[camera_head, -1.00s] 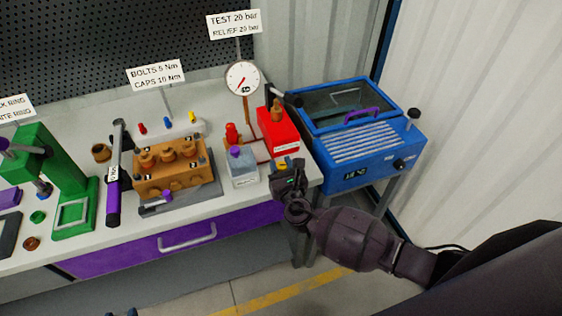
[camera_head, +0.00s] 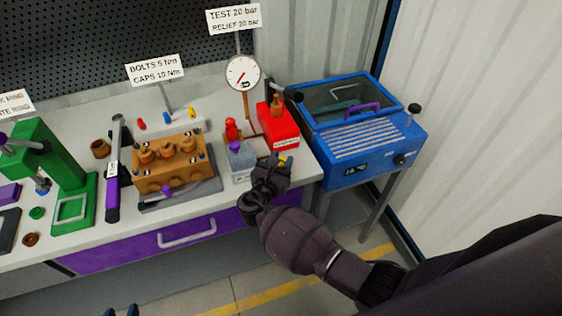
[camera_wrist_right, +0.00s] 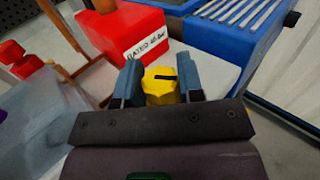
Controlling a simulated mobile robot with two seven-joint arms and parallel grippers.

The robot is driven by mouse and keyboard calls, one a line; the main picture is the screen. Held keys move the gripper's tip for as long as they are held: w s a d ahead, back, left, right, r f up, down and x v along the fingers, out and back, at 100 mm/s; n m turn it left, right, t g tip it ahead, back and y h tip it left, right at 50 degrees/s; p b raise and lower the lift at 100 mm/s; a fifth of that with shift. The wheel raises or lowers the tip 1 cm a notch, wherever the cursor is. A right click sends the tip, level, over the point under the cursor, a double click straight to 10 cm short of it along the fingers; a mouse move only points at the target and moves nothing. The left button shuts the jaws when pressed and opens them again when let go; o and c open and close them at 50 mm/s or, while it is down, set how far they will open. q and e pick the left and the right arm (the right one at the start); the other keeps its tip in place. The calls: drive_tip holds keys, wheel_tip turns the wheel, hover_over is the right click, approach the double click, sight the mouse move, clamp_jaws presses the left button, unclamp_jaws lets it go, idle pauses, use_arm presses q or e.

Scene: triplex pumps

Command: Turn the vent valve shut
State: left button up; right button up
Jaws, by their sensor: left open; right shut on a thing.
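The yellow vent valve knob (camera_wrist_right: 160,86) sits between the two blue-grey fingers of my right gripper in the right wrist view, with a dark line marked across its top. My right gripper (camera_wrist_right: 160,82) is shut on it, one finger on each side. In the head view a little of the yellow knob (camera_head: 283,160) shows past my right gripper (camera_head: 278,165), at the front right corner of the bench. The knob's base and stem are hidden.
A red box (camera_head: 278,127) stands just behind the knob, and a grey-blue tank (camera_head: 241,160) is close on the left. A gauge (camera_head: 243,73) rises behind. The blue machine (camera_head: 350,150) stands to the right. An orange pump block (camera_head: 167,172) is further left.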

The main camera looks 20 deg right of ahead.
drive_tip(key=shift+h, duration=0.3)
drive_tip(key=o, duration=0.9)
drive_tip(key=shift+s+a, duration=0.4)
drive_tip(key=shift+s, duration=0.05)
drive_tip(key=v, duration=0.9)
drive_tip(key=shift+s+a+r+b, duration=0.15)
drive_tip(key=shift+a+r+b, duration=0.1)
drive_tip(key=shift+b, duration=0.1)
